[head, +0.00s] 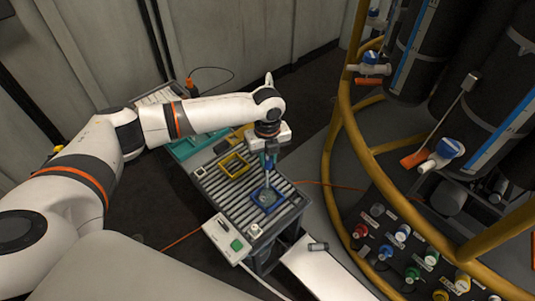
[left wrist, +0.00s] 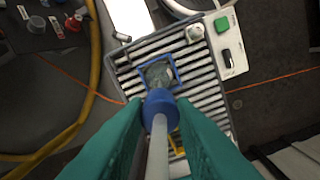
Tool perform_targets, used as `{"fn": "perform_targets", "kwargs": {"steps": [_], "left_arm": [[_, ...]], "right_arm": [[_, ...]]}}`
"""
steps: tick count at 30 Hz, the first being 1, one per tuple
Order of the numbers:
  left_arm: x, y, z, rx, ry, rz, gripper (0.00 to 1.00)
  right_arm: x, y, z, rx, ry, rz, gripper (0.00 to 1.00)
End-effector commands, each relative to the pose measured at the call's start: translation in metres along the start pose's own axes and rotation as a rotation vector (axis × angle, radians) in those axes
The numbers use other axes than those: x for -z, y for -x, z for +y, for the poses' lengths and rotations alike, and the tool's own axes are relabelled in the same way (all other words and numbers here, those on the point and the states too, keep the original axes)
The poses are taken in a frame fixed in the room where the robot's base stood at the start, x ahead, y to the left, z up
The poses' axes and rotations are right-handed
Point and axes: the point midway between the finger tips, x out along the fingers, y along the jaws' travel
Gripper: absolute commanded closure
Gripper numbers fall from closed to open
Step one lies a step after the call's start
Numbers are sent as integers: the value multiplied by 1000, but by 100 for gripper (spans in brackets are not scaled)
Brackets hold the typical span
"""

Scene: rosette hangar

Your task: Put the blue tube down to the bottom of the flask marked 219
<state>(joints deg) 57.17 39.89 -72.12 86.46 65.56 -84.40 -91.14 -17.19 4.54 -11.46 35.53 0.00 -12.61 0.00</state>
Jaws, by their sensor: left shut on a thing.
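My left gripper (head: 268,157) is shut on the blue tube above the ribbed bench top. In the left wrist view its teal fingers (left wrist: 160,122) close on both sides of the tube (left wrist: 160,103), which shows a pale shaft and a blue round part. The flask (head: 266,197) stands in a blue square frame on the bench. It also shows in the left wrist view (left wrist: 158,73), just beyond the blue part. The tube's lower end is hard to make out, and I cannot tell how far it is inside the flask. No number is readable. My right gripper is not in view.
The ribbed bench (head: 222,192) also carries a yellow square frame (head: 233,166). A white box with a green button (head: 231,240) is at its front. A yellow tubular rail (head: 330,165) and a panel of coloured knobs (head: 410,262) stand to the right.

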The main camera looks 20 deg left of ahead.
Motion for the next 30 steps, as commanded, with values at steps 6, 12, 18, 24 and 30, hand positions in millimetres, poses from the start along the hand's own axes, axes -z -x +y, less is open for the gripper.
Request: {"fn": "perform_targets", "kwargs": {"steps": [6, 12, 18, 24, 30], "left_arm": [[0, -9, 0, -1, -1, 0, 95], [0, -18, 0, 0, -1, 0, 95], [-1, -24, 0, 0, -1, -1, 95], [0, -24, 0, -1, -1, 0, 95], [0, -25, 0, -1, -1, 0, 95]], "right_arm": [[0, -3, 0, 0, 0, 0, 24], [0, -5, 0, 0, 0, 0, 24], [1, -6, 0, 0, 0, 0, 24], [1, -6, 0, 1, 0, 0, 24], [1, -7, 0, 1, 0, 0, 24]]}}
